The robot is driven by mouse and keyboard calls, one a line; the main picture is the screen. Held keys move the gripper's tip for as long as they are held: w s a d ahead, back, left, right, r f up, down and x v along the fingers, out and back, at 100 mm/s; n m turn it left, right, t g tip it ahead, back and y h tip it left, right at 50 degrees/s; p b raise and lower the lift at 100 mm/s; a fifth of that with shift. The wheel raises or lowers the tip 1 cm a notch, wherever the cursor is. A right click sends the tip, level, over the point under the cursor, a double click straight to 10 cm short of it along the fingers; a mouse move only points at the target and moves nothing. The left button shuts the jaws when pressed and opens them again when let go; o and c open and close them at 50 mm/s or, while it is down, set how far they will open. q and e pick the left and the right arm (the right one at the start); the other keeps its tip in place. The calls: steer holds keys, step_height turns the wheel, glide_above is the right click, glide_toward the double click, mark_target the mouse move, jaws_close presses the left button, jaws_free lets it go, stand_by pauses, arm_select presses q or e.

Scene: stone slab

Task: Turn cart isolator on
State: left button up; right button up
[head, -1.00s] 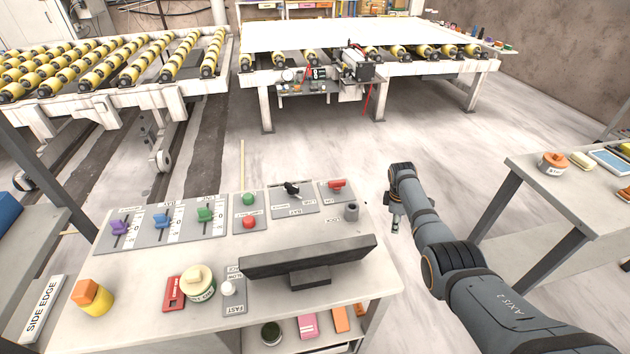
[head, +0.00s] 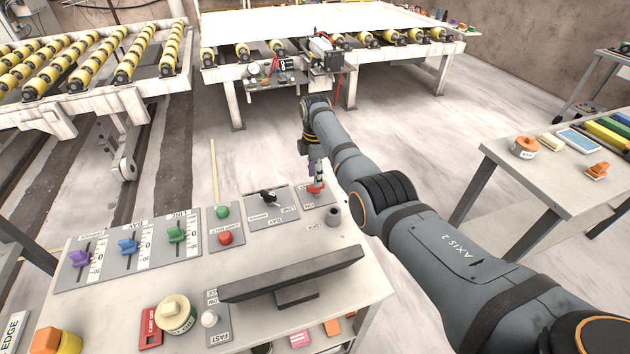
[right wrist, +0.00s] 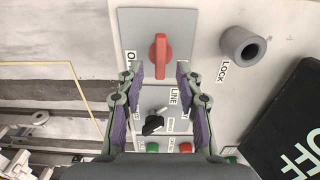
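A red rotary switch (head: 315,188), which I take for the cart isolator, sits on a grey plate at the far right corner of the console (head: 110,295). In the right wrist view the red handle (right wrist: 160,57) lies along the picture's vertical. A label beginning with "O" is partly hidden at its left. My right gripper (head: 317,176) is over the switch, pointing down. The right wrist view shows its fingers (right wrist: 159,75) open, one on each side of the handle's near end, with gaps to it. My left gripper is not in view.
A grey cylinder (right wrist: 243,46) labelled LOCK stands beside the switch. A black selector (head: 267,196), green button (head: 222,212) and red button (head: 225,238) are close by. A dark panel (head: 290,274) stands at the console's front. A side table (head: 555,185) is at right.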

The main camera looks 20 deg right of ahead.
step_height(320, 180, down, 4)
steer(key=shift+d+r+b, duration=0.1)
steer(key=shift+r+b, duration=0.15)
steer(key=shift+b, duration=0.2)
steer(key=shift+f, duration=0.1)
steer(key=shift+c, duration=0.6)
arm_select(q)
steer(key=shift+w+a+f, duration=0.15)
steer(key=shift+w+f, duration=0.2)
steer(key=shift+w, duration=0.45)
arm_select(e)
jaws_close()
